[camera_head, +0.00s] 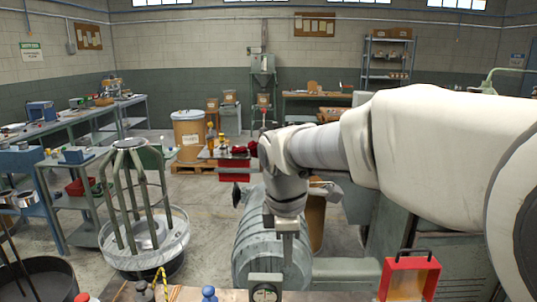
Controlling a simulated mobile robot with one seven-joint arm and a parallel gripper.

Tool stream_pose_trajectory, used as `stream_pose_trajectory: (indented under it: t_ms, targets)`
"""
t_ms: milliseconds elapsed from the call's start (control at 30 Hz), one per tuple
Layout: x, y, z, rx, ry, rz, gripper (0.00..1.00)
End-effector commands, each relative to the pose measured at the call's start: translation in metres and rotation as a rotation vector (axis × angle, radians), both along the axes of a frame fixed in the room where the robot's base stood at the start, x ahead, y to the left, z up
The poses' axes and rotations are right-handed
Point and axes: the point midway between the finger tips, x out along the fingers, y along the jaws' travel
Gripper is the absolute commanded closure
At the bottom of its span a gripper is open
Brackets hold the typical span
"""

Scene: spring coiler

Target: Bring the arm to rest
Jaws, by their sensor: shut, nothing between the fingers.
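My arm (420,140) reaches in from the right edge across the picture and bends down at its wrist (285,165). My gripper (287,250) hangs below the wrist, pointing down, with its narrow fingers together and nothing between them. It shows in front of a big grey-green ribbed drum (262,255); I cannot tell how far apart they are. My arm hides part of the machine and floor behind it.
A red frame with a dark handle (408,278) stands at the lower right. A reel stand in a clear round tub (140,240) is at the left, near workbenches (62,137). Open floor (205,215) lies between the tub and the drum.

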Motion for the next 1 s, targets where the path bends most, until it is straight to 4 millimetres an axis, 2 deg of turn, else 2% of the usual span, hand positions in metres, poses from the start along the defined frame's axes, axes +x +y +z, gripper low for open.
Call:
stream_pose_trajectory:
  t_ms: [100, 267, 433, 600, 800, 1000]
  targets:
    - [-0.028, -0.024, 0.016, 0.051, -0.067, -0.234, 1.0]
    - [-0.065, -0.052, 0.027, 0.146, -0.147, -0.554, 1.0]
    - [-0.106, -0.076, 0.029, 0.275, -0.222, -0.892, 1.0]
    - [-0.142, -0.093, 0.023, 0.419, -0.272, -1.196, 1.0]
    - [-0.166, -0.101, 0.014, 0.539, -0.295, -1.413, 1.0]
    - [-0.171, -0.103, 0.011, 0.568, -0.297, -1.467, 1.0]
